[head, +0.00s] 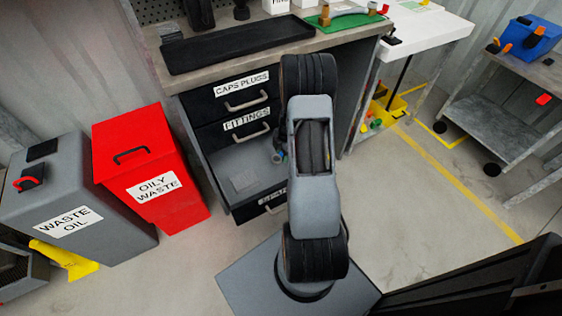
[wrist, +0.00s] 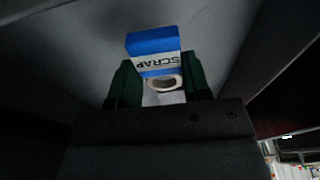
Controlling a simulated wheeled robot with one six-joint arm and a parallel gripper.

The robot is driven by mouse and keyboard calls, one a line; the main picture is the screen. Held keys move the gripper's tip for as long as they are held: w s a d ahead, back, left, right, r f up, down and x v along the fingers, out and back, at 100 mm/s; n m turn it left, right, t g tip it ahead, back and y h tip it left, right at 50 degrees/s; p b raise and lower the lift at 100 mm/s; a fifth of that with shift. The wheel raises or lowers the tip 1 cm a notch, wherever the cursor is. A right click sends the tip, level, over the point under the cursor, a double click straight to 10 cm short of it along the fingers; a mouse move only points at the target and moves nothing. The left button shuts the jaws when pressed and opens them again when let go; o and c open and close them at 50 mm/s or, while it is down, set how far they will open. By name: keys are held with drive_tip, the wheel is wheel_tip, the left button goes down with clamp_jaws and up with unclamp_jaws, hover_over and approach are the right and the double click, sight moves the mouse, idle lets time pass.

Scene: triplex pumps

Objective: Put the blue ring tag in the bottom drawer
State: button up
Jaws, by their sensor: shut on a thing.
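The blue ring tag (wrist: 152,43) has a blue block, a pale band reading SCRAP and a whitish ring at its near end. In the wrist view my gripper (wrist: 161,88) is shut on it, with dark green fingers on both sides of the ring end. In the head view the gripper is mostly hidden behind my arm; a small bit of it shows at the arm's left edge. The bottom drawer (head: 232,188) is pulled out, its grey inside visible left of my arm. Its front label is partly covered by my arm. The tag's height over the drawer floor is unclear.
The closed CAPS PLUGS drawer (head: 225,101) and FITTINGS drawer (head: 220,131) sit above the open one. A red OILY WASTE bin (head: 145,165) and a grey WASTE OIL bin (head: 95,190) stand to the left.

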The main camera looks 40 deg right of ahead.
sight(281, 164)
drive_tip(key=shift+w+a+f, duration=0.2)
drive_tip(key=shift+a+f, duration=0.15)
drive_tip(key=shift+f, duration=0.2)
drive_tip(key=shift+f+b, duration=0.75)
drive_tip(key=shift+f, duration=0.8)
drive_tip(key=shift+f, duration=0.1)
drive_tip(key=shift+f, duration=0.15)
drive_tip(key=o, duration=0.9)
drive_tip(key=shift+o, duration=0.2)
drive_tip(key=r+p, duration=0.1)
drive_tip(key=r, duration=0.3)
drive_tip(key=d+r+p, duration=0.1)
drive_tip(key=r, duration=0.3)
drive_tip(key=r+p, duration=0.1)
drive_tip(key=r, duration=0.3)
drive_tip(key=shift+s+d+r, duration=0.1)
drive_tip(key=shift+d+r, duration=0.1)
drive_tip(key=shift+d, duration=0.15)
